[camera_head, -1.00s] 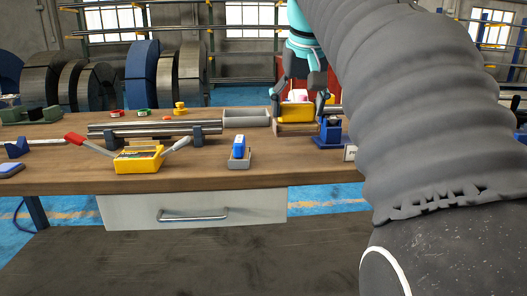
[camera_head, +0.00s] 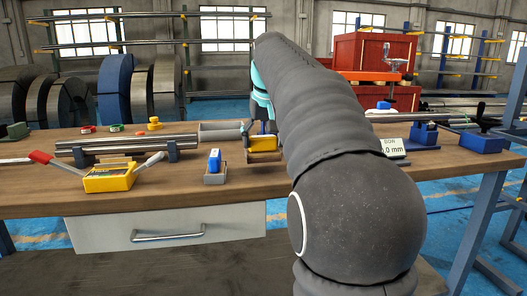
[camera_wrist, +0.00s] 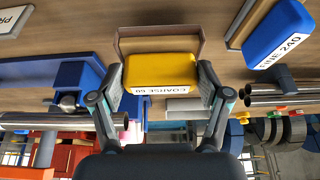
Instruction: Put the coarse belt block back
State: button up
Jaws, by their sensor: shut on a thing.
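The coarse belt block (camera_wrist: 160,72) is yellow, with a white label reading COARSE 60. In the wrist view it sits between the two fingers of my gripper (camera_wrist: 160,88), which is shut on its sides. A shallow brown holder (camera_wrist: 150,42) lies right at the block. In the head view the yellow block (camera_head: 263,143) is in or just above this holder (camera_head: 264,157), with my gripper (camera_head: 260,128) over it. I cannot tell whether the block rests on the holder's floor. My arm hides part of the gripper.
A yellow box with levers (camera_head: 108,178) and steel tubes (camera_head: 125,145) lie to the left. A blue stand (camera_wrist: 80,80) is close by. The front bench strip is clear.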

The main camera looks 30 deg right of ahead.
aim_at(264, 148)
jog(key=shift+f, duration=1.4)
jog(key=shift+f+b, duration=0.15)
jog(key=shift+b, duration=0.15)
jog(key=o, duration=1.1)
jog(key=p+v, duration=0.2)
jog(key=v, duration=1)
jog(key=shift+a+p, duration=0.1)
jog(key=shift+p, duration=0.25)
